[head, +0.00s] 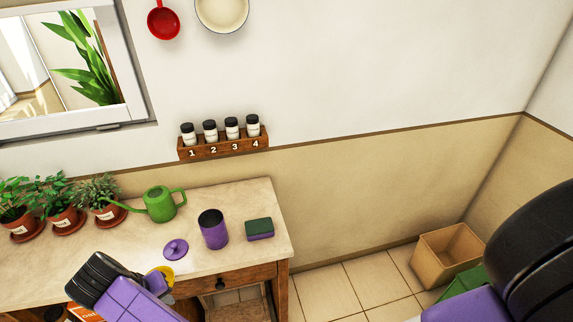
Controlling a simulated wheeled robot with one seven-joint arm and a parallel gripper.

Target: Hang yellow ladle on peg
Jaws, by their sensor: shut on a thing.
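The yellow ladle (166,271) shows only as a small rounded yellow part at the front of the table, mostly hidden behind my gripper. My gripper (157,284) is purple and dark, at the lower left of the head view, and is shut on the ladle. The fingertips and the ladle's handle are hard to make out. A red ladle (163,22) hangs on the wall at the top, beside a cream pan (222,12). Their pegs are not visible, and no bare peg shows in this view.
On the table (262,198) stand a green watering can (160,205), a purple canister (213,230), its purple lid (176,249), a sponge (259,229) and potted plants (62,218). A numbered rack (222,145) holds jars. A cardboard box (446,252) is on the floor at right.

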